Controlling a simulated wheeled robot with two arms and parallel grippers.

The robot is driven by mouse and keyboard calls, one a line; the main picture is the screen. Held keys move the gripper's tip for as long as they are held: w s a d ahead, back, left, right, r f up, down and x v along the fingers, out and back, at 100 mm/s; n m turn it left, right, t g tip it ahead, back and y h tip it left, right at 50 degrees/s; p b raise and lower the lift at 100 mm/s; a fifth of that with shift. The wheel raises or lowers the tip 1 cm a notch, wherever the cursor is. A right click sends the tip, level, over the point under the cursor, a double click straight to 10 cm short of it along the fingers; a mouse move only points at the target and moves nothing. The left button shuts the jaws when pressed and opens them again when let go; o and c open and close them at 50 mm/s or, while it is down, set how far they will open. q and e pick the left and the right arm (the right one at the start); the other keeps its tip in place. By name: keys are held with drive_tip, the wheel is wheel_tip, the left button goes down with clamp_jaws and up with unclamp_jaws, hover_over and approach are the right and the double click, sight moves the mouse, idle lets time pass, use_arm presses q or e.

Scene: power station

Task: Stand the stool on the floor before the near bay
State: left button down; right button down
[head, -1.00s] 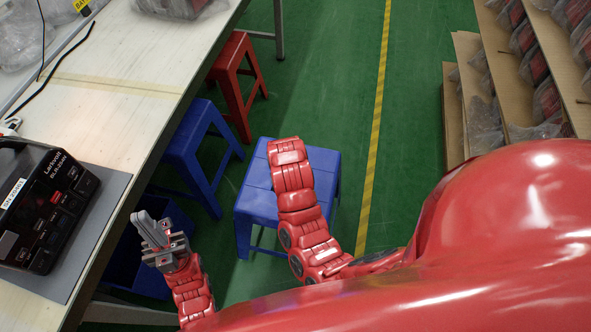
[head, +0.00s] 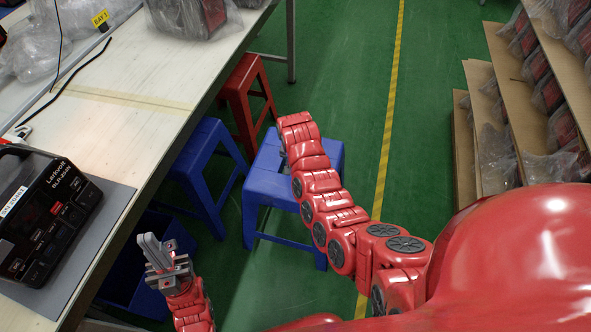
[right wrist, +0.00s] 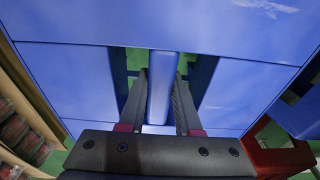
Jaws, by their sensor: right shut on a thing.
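A blue stool (head: 268,180) stands upright in the aisle beside the bench in the head view, partly hidden by my right arm. I cannot tell whether its feet touch the floor. In the right wrist view its blue seat (right wrist: 80,70) fills the picture. My right gripper (right wrist: 160,85) has its fingers on both sides of a bar between two slots in the seat and is shut on it. The head view hides this gripper. My left gripper (head: 155,247) is empty beside the bench edge, its fingers together.
Another blue stool (head: 203,160) and a red stool (head: 236,95) stand partly under the bench (head: 140,75). A black power unit (head: 50,205) sits on the bench. Cardboard racks (head: 490,110) line the right. Green floor with a yellow line (head: 390,110) lies between.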

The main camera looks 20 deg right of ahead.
drive_tip(key=shift+w+d, duration=0.25)
drive_tip(key=shift+w, duration=0.6)
drive_tip(key=shift+f+b, duration=0.55)
drive_tip(key=shift+f, duration=1.2)
drive_tip(key=c, duration=1.1)
unclamp_jaws()
drive_tip(key=shift+f, duration=0.15)
drive_tip(key=o, duration=0.5)
